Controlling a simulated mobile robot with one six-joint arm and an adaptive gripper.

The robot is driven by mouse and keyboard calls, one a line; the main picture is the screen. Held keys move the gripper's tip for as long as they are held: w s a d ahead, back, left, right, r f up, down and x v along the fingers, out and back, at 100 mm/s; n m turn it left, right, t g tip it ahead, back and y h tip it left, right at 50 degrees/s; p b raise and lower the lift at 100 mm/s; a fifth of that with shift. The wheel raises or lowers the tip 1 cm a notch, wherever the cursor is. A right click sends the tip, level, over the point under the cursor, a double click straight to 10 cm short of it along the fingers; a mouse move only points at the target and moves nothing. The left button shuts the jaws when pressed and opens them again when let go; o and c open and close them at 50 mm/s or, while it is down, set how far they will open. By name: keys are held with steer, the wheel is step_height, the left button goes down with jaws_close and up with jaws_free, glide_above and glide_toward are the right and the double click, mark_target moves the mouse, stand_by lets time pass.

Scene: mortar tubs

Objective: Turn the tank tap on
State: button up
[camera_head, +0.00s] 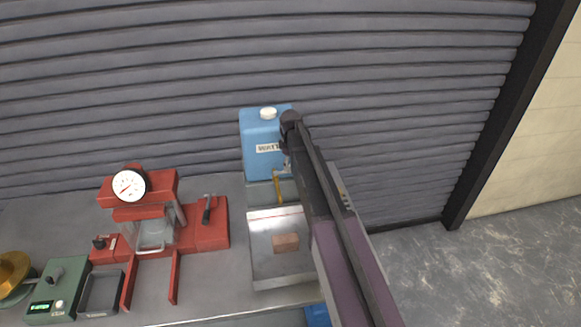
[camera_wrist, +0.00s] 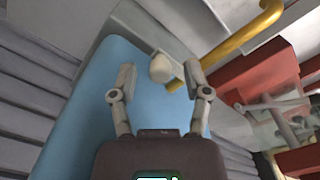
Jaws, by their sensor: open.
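The blue water tank (camera_head: 258,133) stands at the back of the bench against the shutter, with a white cap on top and a partly hidden label. A brass tap spout (camera_head: 278,188) hangs at its front and shows as a bent brass pipe (camera_wrist: 238,45) in the wrist view. A pale, rounded knob (camera_wrist: 160,68) lies beside the pipe, in front of the blue tank wall. My gripper (camera_wrist: 159,73) is open, its fingers apart on either side of this knob in the picture; I cannot tell whether they touch it. In the head view my arm hides the tank's right side.
A metal tray (camera_head: 262,270) with a brownish block (camera_head: 286,242) is below the tank. A red press (camera_head: 205,225) with a dial gauge stands to the left. A green scale (camera_head: 58,285) is at far left. The bench is bare between press and tray.

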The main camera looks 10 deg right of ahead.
jaws_close()
steer(key=shift+s, duration=0.1)
stand_by(0.4)
steer(key=s+a+m, duration=0.5)
steer(key=m, duration=1.1)
steer(key=shift+s, duration=0.3)
steer(key=shift+d, duration=0.1)
